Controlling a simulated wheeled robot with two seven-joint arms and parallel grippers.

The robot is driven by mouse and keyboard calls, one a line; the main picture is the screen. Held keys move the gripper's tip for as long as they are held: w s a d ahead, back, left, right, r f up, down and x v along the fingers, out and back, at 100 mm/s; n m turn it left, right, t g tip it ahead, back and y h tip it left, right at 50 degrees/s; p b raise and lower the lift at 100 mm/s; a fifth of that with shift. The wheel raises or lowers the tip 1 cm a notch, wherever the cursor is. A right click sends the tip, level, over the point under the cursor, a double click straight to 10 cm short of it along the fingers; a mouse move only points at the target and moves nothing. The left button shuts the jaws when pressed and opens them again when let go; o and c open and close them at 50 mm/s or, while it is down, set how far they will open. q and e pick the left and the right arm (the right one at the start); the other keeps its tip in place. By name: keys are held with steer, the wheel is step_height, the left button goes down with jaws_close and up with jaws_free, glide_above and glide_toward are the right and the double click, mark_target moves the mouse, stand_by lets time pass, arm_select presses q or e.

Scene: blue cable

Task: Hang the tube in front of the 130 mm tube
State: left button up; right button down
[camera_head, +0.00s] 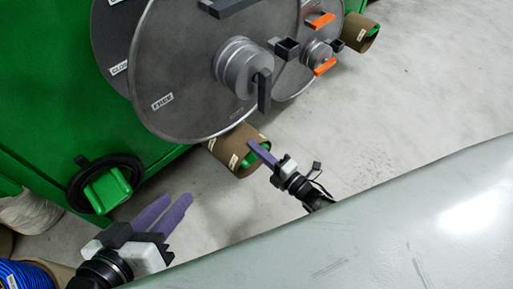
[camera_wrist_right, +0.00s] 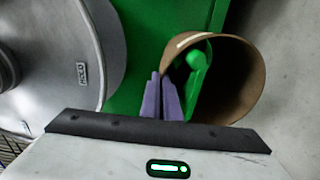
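A brown cardboard tube (camera_head: 222,153) with pale labels sits at the green machine's lower edge, below the large grey reel. A green holder shows inside its open end. The tube also fills the right of the right wrist view (camera_wrist_right: 257,82), around the green holder (camera_wrist_right: 198,73). My right gripper (camera_head: 262,152) has its purple fingers at the tube's rim. In the right wrist view the fingers (camera_wrist_right: 163,77) are close together with the tube's wall seemingly between them. My left gripper (camera_head: 176,203) is open and empty, lower left. The label sizes are unreadable.
Another brown tube (camera_head: 351,29) is at the upper right, beyond the grey reels (camera_head: 190,85) with their orange handles. A black ring on a green bracket (camera_head: 108,190) and a blue cable coil (camera_head: 22,274) are at left. The floor at right is clear.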

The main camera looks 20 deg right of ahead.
steer(key=shift+f, duration=0.5)
stand_by(0.3)
steer(key=c, duration=1.4)
jaws_free()
steer(key=shift+o, duration=0.2)
steer(key=shift+f, duration=0.2)
steer(key=shift+s+d, duration=0.25)
steer(key=shift+s, duration=0.4)
stand_by(0.5)
steer(key=p+v, duration=0.2)
steer(key=v, duration=0.5)
steer(key=shift+s+d+p, duration=0.15)
steer(key=shift+s+p, duration=0.15)
stand_by(1.0)
stand_by(0.4)
